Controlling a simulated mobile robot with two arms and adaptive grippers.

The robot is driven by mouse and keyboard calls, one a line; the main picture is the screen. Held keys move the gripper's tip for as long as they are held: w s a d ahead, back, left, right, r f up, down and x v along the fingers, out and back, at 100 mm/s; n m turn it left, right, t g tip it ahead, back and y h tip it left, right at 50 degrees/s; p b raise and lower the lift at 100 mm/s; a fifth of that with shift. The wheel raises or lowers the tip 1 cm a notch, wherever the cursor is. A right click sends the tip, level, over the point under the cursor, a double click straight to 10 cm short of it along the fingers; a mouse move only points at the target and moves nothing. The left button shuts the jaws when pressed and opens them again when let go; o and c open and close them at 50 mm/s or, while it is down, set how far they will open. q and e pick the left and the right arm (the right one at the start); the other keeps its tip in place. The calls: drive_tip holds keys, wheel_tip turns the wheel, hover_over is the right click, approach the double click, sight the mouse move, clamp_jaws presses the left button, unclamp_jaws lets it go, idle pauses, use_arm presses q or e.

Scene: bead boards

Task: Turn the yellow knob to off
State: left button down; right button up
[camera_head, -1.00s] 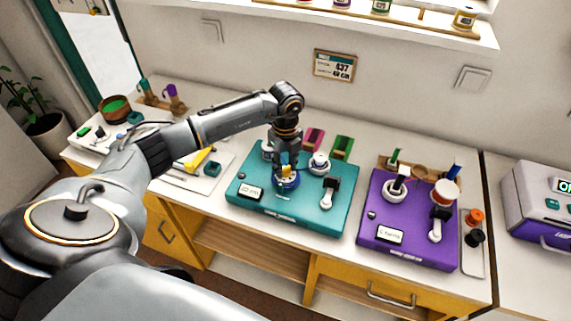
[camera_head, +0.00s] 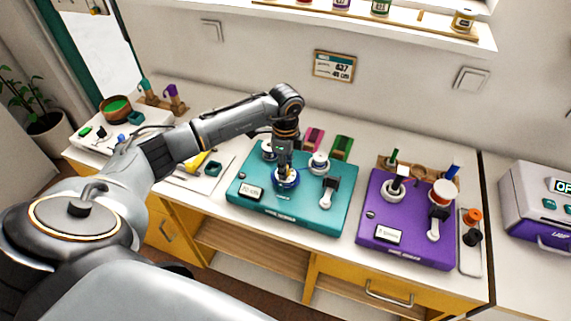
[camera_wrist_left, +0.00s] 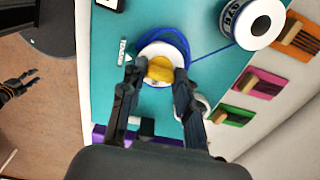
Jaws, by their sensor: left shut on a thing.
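The yellow knob (camera_wrist_left: 160,68) sits in a white dial with a blue ring (camera_wrist_left: 178,42) on the teal board. My left gripper (camera_wrist_left: 157,85) is shut on the knob, with one dark finger on each side of it in the left wrist view. In the head view my left gripper (camera_head: 285,172) points down over the blue ring (camera_head: 287,184) on the teal board (camera_head: 300,216) and mostly hides the knob.
On the teal board, a white-topped spool (camera_head: 319,162) and a black-and-white lever (camera_head: 330,188) stand right of the gripper. A purple board (camera_head: 375,225) lies to the right.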

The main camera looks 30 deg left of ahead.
idle(0.4)
use_arm(q)
drive_tip(key=c, duration=1)
unclamp_jaws()
drive_tip(key=shift+o, duration=0.2)
wheel_tip(320, 180, up, 12)
